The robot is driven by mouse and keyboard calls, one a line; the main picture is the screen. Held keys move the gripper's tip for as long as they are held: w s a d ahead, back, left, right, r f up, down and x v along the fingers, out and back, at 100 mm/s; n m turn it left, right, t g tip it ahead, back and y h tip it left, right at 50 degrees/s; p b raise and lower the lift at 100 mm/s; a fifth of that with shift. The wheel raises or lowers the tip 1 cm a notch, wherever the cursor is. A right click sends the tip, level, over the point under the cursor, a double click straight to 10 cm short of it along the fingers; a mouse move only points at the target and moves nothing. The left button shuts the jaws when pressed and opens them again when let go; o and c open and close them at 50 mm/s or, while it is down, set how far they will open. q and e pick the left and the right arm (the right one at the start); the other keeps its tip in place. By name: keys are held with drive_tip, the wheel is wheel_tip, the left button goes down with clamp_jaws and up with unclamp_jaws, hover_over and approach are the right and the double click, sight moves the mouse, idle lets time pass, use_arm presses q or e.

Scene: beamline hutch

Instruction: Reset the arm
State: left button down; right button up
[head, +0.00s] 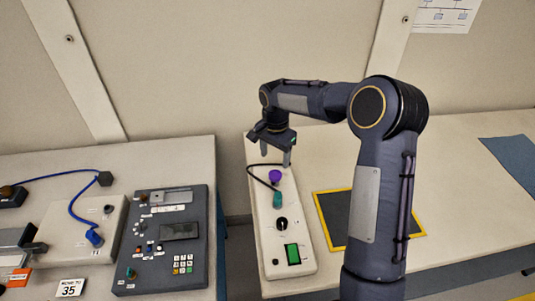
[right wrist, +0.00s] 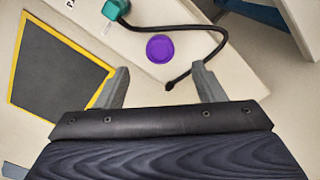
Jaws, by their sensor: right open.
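My right arm reaches across the right-hand table in the head view. My right gripper (head: 272,150) is open and points down over the far end of a long white control panel (head: 299,228). In the right wrist view the two fingers (right wrist: 161,90) stand apart with nothing gripped between them. A purple round knob or button (head: 275,176) lies just beyond the fingertips; it also shows in the right wrist view (right wrist: 160,48). A teal plug (head: 278,199) with a black cable sits beside it. My left gripper is not in view.
A yellow-bordered dark mat (head: 331,219) lies right of the panel, partly behind my arm. On the left table are a dark keypad console (head: 165,235), a white box (head: 80,230) with blue cable and a "35" card (head: 70,288). A gap separates the two tables.

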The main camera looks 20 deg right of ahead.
drive_tip(key=shift+r, duration=0.3)
drive_tip(key=s+a+r+n+t+y, duration=0.15)
drive_tip(key=s+r+n, duration=0.35)
drive_tip(key=s, duration=0.6)
drive_tip(key=s+r+n+t+y, duration=0.1)
drive_tip(key=s+r+n+t, duration=0.1)
drive_tip(key=s+r, duration=0.7)
drive_tip(key=s+a+f+n+t+y, duration=0.1)
drive_tip(key=s+a+f+n+t, duration=0.1)
drive_tip(key=s, duration=0.9)
wheel_tip(320, 180, down, 3)
drive_tip(key=shift+s+a+f+n, duration=0.1)
drive_tip(key=shift+s+a+n, duration=0.05)
drive_tip(key=shift+a+n, duration=0.7)
